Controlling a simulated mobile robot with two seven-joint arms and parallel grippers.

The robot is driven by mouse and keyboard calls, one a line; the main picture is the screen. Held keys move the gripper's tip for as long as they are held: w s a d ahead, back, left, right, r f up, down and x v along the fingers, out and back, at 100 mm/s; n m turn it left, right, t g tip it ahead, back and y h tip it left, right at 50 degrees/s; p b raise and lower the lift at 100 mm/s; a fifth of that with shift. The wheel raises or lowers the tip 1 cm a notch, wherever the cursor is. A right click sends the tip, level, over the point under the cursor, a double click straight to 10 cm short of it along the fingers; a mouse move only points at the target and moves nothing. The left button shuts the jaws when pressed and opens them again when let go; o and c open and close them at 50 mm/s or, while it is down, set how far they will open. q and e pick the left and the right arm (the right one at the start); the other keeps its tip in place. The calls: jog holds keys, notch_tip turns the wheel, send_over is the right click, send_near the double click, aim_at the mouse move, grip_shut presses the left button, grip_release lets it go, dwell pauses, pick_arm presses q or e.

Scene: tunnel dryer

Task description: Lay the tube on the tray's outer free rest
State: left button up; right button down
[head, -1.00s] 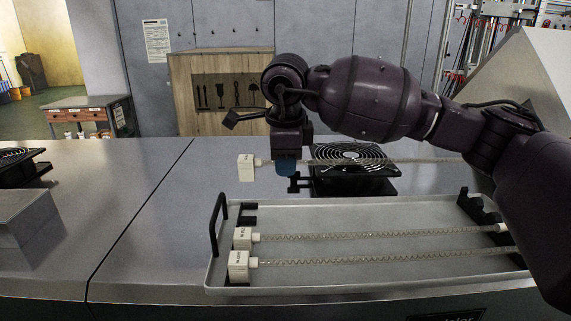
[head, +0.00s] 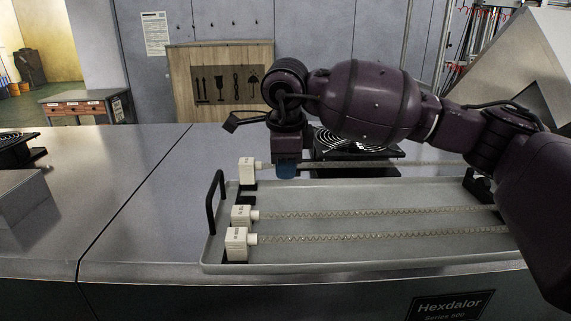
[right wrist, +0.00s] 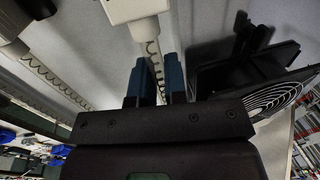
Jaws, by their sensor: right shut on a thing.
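The tube (head: 420,163) is a clear rod with a coil inside and a white block (head: 247,168) at its left end. My right gripper (head: 287,172) is shut on it just right of the block; the right wrist view shows the tube between the blue fingertips (right wrist: 157,82). The tube hangs over the back edge of the grey tray (head: 360,261), its block just above the black rear rest (head: 247,186). I cannot tell whether they touch. Two similar tubes (head: 380,212) (head: 380,237) lie on the tray's middle and front rests. My left gripper is out of view.
A black fan (head: 345,143) stands behind the tray, close to my right gripper. A black handle (head: 213,203) rises at the tray's left end.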

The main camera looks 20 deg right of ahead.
aim_at(285, 195)
dwell(0.6)
jog(key=shift+b, duration=0.3)
dwell(0.5)
dwell(0.8)
jog(key=shift+f+b, duration=0.6)
jog(key=shift+f, duration=0.2)
jog(key=shift+f+b, duration=0.35)
jog(key=shift+f, duration=0.25)
jog(key=shift+f, duration=0.25)
jog(key=c, duration=1.1)
grip_release()
jog(key=shift+r, duration=0.1)
